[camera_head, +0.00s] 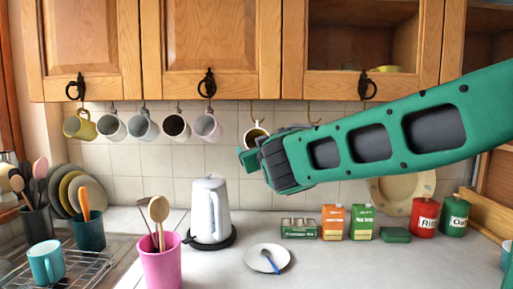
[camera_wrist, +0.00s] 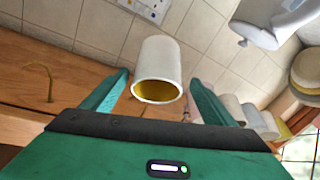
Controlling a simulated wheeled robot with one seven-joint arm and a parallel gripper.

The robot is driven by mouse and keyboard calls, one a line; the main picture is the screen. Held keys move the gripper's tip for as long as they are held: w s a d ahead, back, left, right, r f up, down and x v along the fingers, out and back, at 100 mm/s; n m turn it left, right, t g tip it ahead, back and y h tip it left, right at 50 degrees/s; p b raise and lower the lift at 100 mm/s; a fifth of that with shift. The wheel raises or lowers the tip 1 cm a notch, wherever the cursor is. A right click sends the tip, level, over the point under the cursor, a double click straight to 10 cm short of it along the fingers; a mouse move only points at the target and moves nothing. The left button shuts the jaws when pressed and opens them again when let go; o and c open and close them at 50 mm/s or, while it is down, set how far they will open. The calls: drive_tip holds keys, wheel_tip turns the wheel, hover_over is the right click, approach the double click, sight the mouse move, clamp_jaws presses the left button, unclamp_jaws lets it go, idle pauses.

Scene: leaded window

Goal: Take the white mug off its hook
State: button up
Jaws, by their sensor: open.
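A white mug with a yellow-brown inside (camera_head: 256,131) hangs under the cabinets, just beyond the tip of my gripper (camera_head: 250,152). Its lower part is partly hidden by the gripper in the head view. In the wrist view the white mug (camera_wrist: 158,60) lies between the two green fingers of my gripper (camera_wrist: 159,78), its open mouth facing the camera. The gripper is open, with a visible gap on each side of the mug. The mug's hook and handle are not clear in the wrist view.
Several other mugs hang to the left, the nearest a pink mug (camera_head: 207,127). An empty hook (camera_head: 315,114) is to the right. The wooden cabinets (camera_head: 210,50) are close above. A white kettle (camera_head: 209,208) and a plate (camera_head: 267,258) stand on the counter below.

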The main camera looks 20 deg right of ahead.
drive_tip(key=shift+w+d+f, duration=0.1)
drive_tip(key=shift+w+d, duration=0.05)
drive_tip(key=shift+w, duration=0.8)
drive_tip(key=shift+w+d+r, duration=0.1)
drive_tip(key=shift+w+d, duration=0.1)
drive_tip(key=shift+w, duration=0.8)
drive_tip(key=shift+w+d+f, duration=0.1)
drive_tip(key=shift+w+d, duration=0.05)
drive_tip(key=shift+w, duration=0.8)
drive_tip(key=shift+c, duration=0.2)
drive_tip(key=c, duration=1.3)
